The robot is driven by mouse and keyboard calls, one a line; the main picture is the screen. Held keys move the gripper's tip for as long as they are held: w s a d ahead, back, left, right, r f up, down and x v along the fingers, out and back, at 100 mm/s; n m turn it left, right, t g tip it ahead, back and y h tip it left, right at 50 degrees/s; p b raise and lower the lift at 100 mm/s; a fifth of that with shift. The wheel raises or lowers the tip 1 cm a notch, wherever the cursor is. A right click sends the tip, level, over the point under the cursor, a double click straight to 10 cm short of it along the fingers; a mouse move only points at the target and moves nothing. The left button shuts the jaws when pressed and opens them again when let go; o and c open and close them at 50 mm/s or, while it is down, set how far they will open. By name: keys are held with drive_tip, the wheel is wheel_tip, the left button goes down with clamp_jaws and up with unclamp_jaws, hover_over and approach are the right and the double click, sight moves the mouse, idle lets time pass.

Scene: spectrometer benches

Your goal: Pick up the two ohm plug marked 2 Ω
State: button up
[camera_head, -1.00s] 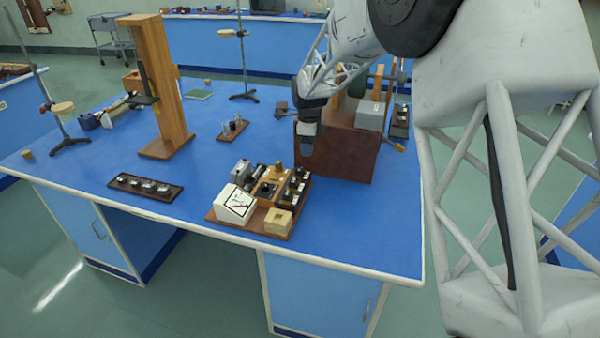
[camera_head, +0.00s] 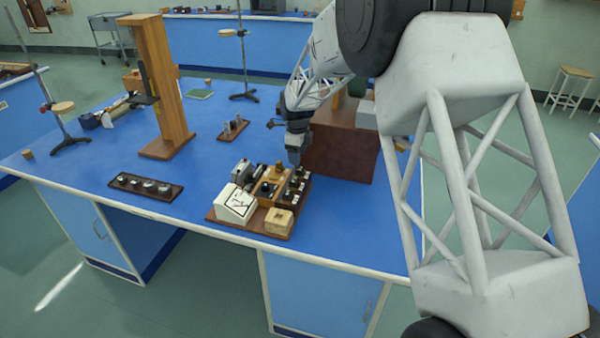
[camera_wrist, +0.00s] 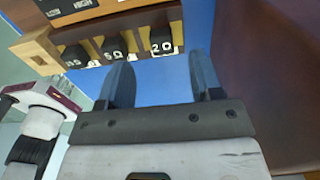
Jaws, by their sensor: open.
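The plug marked 2 Ω (camera_wrist: 162,42) is a black block with white lettering, at the right end of a short row in the wrist view. A plug marked 5 Ω (camera_wrist: 113,48) and another dark plug (camera_wrist: 75,55), its marking hard to read, stand to its left. The row sits in a wooden holder (camera_wrist: 38,50). My gripper (camera_wrist: 163,78) is open and empty, its two fingers apart and below the 2 Ω plug in the picture. In the head view my gripper (camera_head: 296,155) hangs just above the back right of the instrument board (camera_head: 250,232).
A brown wooden box (camera_head: 340,150) stands close behind and right of my gripper. The board also bears a white meter (camera_head: 236,204) and a pale wooden block (camera_head: 279,221). A dark strip with several knobs (camera_head: 146,187) lies left, with clear blue bench between.

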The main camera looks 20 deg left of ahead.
sight(297, 168)
drive_tip(key=shift+f, duration=0.35)
drive_tip(key=shift+f, duration=0.15)
drive_tip(key=shift+a+f, duration=0.1)
drive_tip(key=shift+f, duration=2.35)
drive_tip(key=shift+c, duration=0.4)
drive_tip(key=c, duration=0.9)
drive_tip(key=shift+r, duration=0.15)
